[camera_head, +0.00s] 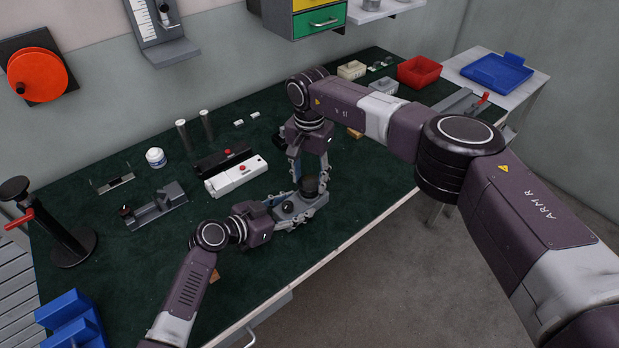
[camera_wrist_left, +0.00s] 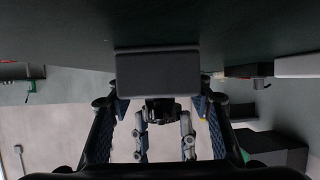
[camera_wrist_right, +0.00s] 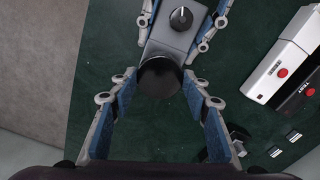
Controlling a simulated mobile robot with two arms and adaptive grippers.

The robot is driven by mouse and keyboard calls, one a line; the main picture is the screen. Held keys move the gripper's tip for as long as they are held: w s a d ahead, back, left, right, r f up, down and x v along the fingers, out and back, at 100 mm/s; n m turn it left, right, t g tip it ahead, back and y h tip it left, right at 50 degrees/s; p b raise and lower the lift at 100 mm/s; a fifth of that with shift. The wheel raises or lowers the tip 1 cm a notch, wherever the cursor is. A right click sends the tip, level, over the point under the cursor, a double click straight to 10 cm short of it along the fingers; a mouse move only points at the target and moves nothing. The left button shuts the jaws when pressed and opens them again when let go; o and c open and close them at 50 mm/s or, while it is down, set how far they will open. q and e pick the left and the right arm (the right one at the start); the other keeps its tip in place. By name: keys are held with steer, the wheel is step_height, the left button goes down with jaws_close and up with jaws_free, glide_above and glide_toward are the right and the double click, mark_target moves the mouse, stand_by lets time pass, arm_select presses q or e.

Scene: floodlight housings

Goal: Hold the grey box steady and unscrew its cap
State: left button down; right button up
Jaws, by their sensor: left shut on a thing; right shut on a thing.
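The grey box (camera_head: 290,208) sits low over the green bench mat near its front edge, with a dark knob (camera_wrist_right: 181,18) on top. My left gripper (camera_head: 284,210) is shut on the box, with a finger along each side; the box's dark end face (camera_wrist_left: 157,75) shows between these fingers in the left wrist view. The round black cap (camera_wrist_right: 160,78) is at the box's other end. My right gripper (camera_head: 309,180) comes down from above and is shut on the cap, which lies between its blue pads. The cap's thread is hidden.
A white device (camera_head: 236,176) and a black one (camera_head: 222,158) with red buttons lie behind the box. A grey fixture (camera_head: 155,208), a white jar (camera_head: 155,157) and two upright cylinders stand farther left. A red bin (camera_head: 419,72) is at the far right. Mat left of my left arm is mostly clear.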

mark_target(310, 183)
steer(key=shift+r, duration=2.05)
arm_select(q)
steer(key=c, duration=0.9)
jaws_free()
